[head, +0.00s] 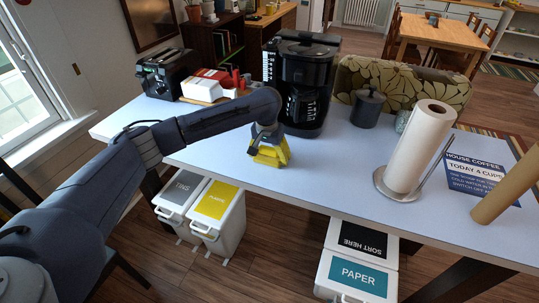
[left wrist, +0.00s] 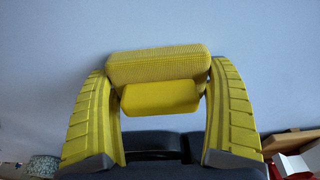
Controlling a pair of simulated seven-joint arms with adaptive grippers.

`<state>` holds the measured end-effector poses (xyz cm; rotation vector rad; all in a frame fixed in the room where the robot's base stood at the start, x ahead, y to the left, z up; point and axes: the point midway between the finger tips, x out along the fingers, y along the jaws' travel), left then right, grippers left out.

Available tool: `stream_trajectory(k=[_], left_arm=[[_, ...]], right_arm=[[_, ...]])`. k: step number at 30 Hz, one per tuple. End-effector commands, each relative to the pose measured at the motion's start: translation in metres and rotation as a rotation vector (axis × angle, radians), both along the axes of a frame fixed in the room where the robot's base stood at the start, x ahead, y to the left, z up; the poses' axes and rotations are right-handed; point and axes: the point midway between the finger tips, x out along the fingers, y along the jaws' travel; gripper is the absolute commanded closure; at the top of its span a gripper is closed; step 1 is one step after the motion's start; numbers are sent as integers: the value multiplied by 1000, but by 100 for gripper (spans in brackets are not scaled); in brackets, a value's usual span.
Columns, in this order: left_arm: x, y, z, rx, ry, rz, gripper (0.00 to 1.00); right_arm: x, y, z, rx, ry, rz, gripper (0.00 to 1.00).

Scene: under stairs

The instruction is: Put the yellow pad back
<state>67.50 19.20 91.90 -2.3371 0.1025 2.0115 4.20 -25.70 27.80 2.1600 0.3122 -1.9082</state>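The yellow pad (left wrist: 160,65) is a block with a textured face, with a smaller smooth yellow block (left wrist: 160,97) just below it in the left wrist view. My left gripper (left wrist: 160,75) has two ribbed yellow fingers, one against each end of the pad, and appears shut on it. In the head view the left gripper (head: 268,155) points down at the white table (head: 330,175), in front of the coffee maker. The yellow there is small, and pad and fingers are hard to tell apart. I cannot tell whether the pad touches the table. My right gripper is out of view.
The coffee maker (head: 300,75) stands behind the gripper, with a dark canister (head: 367,108) to its right. A paper towel roll (head: 420,145), a blue sign (head: 482,180) and a tan tube (head: 508,185) are at the right. A toaster (head: 167,75) is at the left. The table's front middle is clear.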

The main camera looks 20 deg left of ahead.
Motion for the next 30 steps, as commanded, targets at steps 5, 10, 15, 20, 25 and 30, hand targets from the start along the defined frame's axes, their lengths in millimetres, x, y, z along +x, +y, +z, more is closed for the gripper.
stream_trajectory(k=[5,10,15,20,25,30], left_arm=[[0,0,0,0,1,0,0],[0,0,1,0,0,0,0],[0,1,12,1,-3,-1,0],[-4,1,38,1,-4,-1,0],[-8,1,69,2,-5,-1,0],[-12,2,94,2,-3,-1,0]], right_arm=[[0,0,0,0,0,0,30],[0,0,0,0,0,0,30],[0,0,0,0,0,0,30],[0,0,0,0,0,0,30],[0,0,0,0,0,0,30],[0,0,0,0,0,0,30]])
